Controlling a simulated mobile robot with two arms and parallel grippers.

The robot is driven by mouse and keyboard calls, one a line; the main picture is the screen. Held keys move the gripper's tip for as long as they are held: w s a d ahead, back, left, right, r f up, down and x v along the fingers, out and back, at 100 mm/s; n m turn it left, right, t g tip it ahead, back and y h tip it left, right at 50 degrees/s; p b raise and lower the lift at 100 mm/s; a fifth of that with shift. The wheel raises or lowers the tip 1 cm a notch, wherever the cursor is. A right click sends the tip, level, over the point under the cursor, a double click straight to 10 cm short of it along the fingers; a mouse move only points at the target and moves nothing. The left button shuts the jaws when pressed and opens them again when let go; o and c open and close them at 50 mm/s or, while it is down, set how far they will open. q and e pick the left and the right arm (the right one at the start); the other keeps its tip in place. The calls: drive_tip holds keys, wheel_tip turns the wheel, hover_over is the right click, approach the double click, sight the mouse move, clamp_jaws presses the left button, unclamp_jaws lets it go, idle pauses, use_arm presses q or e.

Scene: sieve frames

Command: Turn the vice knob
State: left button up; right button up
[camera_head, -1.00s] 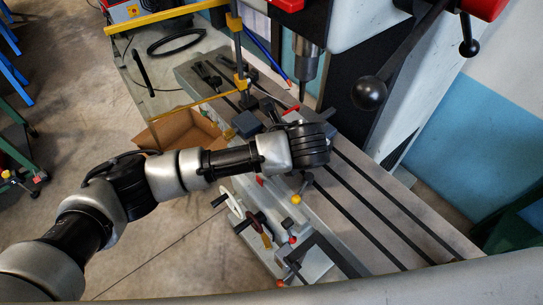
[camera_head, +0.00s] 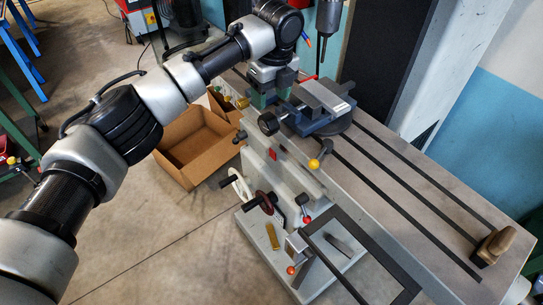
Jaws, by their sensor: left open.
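The vice (camera_head: 322,104), blue-grey with a light metal top, sits on the slotted machine table (camera_head: 390,185). Its black round knob (camera_head: 268,123) sticks out at the left end, facing the front edge of the table. My left gripper (camera_head: 273,82) hangs from the bent wrist just behind and above the knob, left of the vice. It is open, appears apart from the knob, and its fingertips are hard to make out. My right gripper is not in view.
Handwheels (camera_head: 262,202) and red-ball levers stick out below the table front. An open cardboard box (camera_head: 195,147) is at left. A brown object (camera_head: 495,245) lies on the table's right end.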

sight(271, 119)
use_arm(q)
drive_tip(key=shift+w+r+h, duration=0.15)
drive_tip(key=shift+w+h, duration=0.05)
drive_tip(key=shift+h, duration=0.2)
drive_tip(key=shift+f, duration=0.3)
wheel_tip(271, 119, down, 4)
drive_tip(key=shift+w+f+p, duration=0.15)
drive_tip(key=shift+f+p, duration=0.05)
drive_tip(key=shift+p, duration=0.1)
drive_tip(key=shift+f+p, duration=0.35)
drive_tip(key=shift+f, duration=2.45)
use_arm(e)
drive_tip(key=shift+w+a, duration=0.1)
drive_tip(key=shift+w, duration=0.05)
use_arm(q)
drive_tip(key=shift+c, duration=0.4)
